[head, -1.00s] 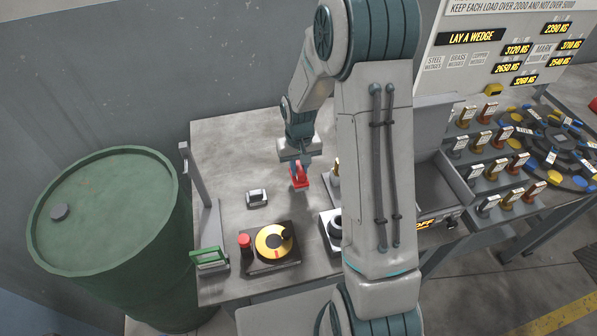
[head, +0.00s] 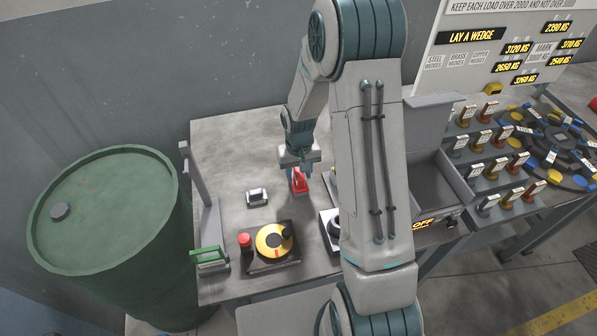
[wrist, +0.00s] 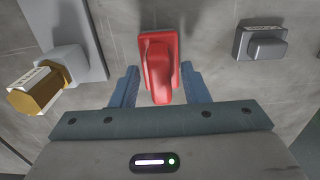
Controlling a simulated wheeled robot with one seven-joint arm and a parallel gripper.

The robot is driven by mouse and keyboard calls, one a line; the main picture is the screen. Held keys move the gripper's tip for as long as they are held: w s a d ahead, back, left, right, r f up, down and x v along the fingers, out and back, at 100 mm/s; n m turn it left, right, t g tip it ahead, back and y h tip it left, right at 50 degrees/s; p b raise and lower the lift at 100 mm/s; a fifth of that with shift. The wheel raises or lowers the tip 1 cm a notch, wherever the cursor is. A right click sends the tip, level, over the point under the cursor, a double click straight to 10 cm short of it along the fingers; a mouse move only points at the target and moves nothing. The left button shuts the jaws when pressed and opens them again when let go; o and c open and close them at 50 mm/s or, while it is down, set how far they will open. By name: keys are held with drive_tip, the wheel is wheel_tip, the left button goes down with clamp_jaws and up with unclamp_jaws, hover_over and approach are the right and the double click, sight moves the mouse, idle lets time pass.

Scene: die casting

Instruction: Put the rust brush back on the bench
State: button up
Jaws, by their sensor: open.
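The red block with a raised handle, which appears to be the rust brush (head: 299,182), stands on the grey bench (head: 235,150) near its middle. It also shows in the wrist view (wrist: 159,68), upright with its base against the bench surface. My gripper (head: 300,169) is just above it, pointing down. In the wrist view its two blue fingers stand open, one on each side of the red handle, with a gap at both sides. The brush's underside is hidden.
A small grey block (head: 257,197) lies left of the brush. A yellow dial box (head: 272,243) and a green-handled frame (head: 209,256) stand at the front. A brass hexagonal piece on a light block (wrist: 40,90) is close by. A green drum (head: 105,210) stands beside the bench.

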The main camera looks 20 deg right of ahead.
wheel_tip(320, 180, up, 11)
drive_tip(key=b, duration=0.1)
drive_tip(key=s+r+t, duration=0.1)
drive_tip(key=s+r, duration=0.5)
drive_tip(key=s, duration=0.4)
drive_tip(key=s+r+t, duration=0.2)
drive_tip(key=s+r, duration=0.5)
drive_tip(key=s, duration=0.4)
drive_tip(key=shift+r, duration=0.15)
